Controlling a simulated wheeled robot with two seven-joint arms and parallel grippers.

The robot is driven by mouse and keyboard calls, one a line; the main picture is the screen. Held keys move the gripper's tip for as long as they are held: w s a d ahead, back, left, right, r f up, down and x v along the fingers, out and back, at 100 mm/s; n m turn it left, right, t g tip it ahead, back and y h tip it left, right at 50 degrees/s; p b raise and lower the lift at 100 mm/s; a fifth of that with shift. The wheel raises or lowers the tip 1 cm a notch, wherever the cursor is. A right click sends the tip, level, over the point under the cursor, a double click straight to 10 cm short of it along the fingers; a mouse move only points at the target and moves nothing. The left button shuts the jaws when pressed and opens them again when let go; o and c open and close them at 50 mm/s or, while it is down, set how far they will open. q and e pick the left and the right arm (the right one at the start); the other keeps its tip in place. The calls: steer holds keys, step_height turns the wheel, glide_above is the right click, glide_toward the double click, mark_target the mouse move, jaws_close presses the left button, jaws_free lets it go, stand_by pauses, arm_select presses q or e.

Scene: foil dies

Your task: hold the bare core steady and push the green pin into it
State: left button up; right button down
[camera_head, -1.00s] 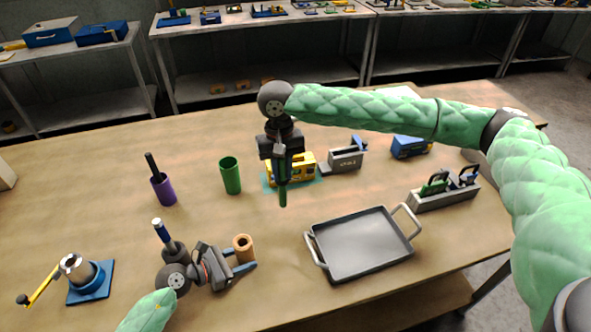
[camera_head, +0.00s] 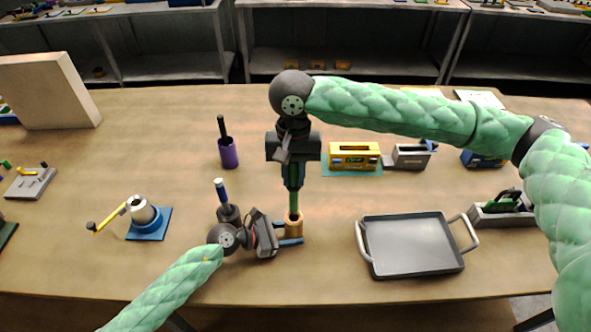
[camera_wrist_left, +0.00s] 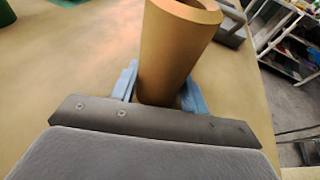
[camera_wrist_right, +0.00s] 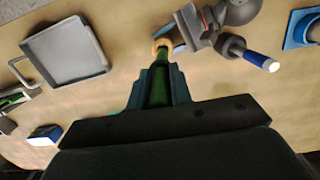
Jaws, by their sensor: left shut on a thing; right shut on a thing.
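The bare core (camera_head: 294,229) is a tan, tapered tube standing upright on the table. My left gripper (camera_head: 290,236) is shut around its lower part, with blue fingers on either side, as the left wrist view (camera_wrist_left: 168,60) also shows. My right gripper (camera_head: 293,180) points straight down above the core, shut on the green pin (camera_head: 294,200). The pin is upright and its lower end meets the core's mouth. In the right wrist view the pin (camera_wrist_right: 158,88) lines up with the core's rim (camera_wrist_right: 161,46). How deep the tip sits is hidden.
A grey tray (camera_head: 412,245) lies right of the core. A purple cup (camera_head: 228,153) holds a dark rod behind left. A blue-handled tool (camera_head: 221,192) stands close to my left gripper. A yellow box (camera_head: 354,156) is behind right. A blue-based crank device (camera_head: 148,220) is at left.

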steer(key=shift+f, duration=4.7)
steer(key=shift+f, duration=0.15)
steer(key=c, duration=1.2)
jaws_free()
steer(key=shift+o, duration=0.2)
steer(key=r, duration=0.4)
steer(key=w+r, duration=0.1)
steer(key=r, duration=0.7)
steer(key=shift+w, duration=0.3)
steer(key=shift+r, duration=0.1)
